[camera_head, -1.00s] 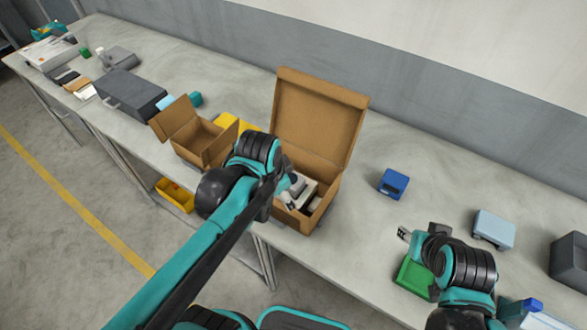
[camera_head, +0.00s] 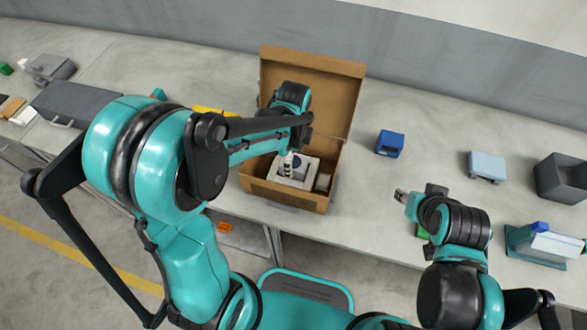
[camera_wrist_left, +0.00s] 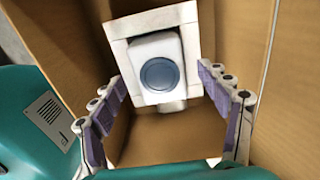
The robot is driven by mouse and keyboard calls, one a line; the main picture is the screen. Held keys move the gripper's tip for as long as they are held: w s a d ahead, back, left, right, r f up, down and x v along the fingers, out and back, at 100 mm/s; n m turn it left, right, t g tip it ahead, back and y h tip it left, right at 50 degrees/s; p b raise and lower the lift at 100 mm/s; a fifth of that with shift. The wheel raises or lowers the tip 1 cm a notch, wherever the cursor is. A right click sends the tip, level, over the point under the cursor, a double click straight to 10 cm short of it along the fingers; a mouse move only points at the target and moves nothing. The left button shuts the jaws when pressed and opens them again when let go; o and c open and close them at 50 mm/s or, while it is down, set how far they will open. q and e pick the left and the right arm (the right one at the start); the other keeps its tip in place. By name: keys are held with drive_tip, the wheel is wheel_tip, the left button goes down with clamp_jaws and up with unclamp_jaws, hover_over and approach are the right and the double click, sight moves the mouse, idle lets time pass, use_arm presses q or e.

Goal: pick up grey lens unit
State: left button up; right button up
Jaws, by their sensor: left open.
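The grey lens unit (camera_wrist_left: 160,48), a pale block with a round dark lens on its face, sits inside an open cardboard box (camera_head: 284,194). In the head view the lens unit (camera_head: 297,178) is partly hidden by my left gripper (camera_head: 288,163), which reaches down into the box from above. In the left wrist view my left gripper (camera_wrist_left: 162,88) is open, with one padded finger on each side below the lens unit. Nothing is between the fingers, and they look apart from it. My right gripper (camera_head: 400,195) is over the table to the right; its finger gap is too small to judge.
The box's raised lid (camera_head: 335,85) stands behind my left gripper, and its walls are close around the fingers. A blue box (camera_head: 390,143), a light blue case (camera_head: 487,166) and a dark grey bin (camera_head: 562,178) stand to the right. Table between the box and blue box is clear.

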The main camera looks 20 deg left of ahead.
use_arm(q)
wheel_tip(320, 180, down, 2)
drive_tip(key=shift+f, duration=0.1)
drive_tip(key=shift+c, duration=0.3)
clamp_jaws()
